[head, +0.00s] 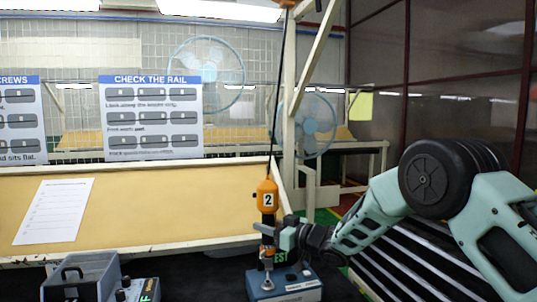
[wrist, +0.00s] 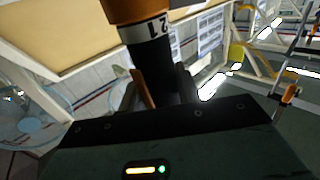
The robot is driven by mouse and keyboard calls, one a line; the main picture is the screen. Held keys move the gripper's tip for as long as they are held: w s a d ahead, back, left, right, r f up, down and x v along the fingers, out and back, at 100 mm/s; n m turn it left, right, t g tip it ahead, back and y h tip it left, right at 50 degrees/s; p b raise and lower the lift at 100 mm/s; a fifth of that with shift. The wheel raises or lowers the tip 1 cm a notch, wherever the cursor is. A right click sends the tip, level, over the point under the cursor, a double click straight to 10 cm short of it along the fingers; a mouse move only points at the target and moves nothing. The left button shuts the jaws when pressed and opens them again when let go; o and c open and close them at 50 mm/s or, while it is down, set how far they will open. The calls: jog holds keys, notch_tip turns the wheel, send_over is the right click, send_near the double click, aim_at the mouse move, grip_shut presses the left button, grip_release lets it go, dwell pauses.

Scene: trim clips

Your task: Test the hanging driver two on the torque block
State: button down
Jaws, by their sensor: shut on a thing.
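The hanging driver two (head: 267,197) is orange with a white label reading 2 and hangs upright on a dark cable. My gripper (head: 270,233) comes from the right and is shut on the driver's dark lower body, below the label. In the wrist view the driver's orange and black body (wrist: 148,48) stands between my gripper's fingers (wrist: 162,88). The torque block (head: 290,287) is a blue-grey box on the dark bench, directly below the driver. The driver's lower end lines up with a metal fitting on top of the block; I cannot tell whether they touch.
A grey open bin (head: 82,278) and a small box with knobs and a green display (head: 138,290) stand left of the block. A paper sheet (head: 54,211) lies on the tan board behind. A slatted metal surface (head: 415,265) lies at right, under my arm.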

aim_at(267, 209)
jog(key=shift+s+f+b, duration=0.1)
jog(key=shift+f+b, duration=0.55)
jog(key=shift+f, duration=0.25)
dwell(1.3)
jog(key=shift+r+p, duration=1.6)
jog(key=shift+r, duration=1.7)
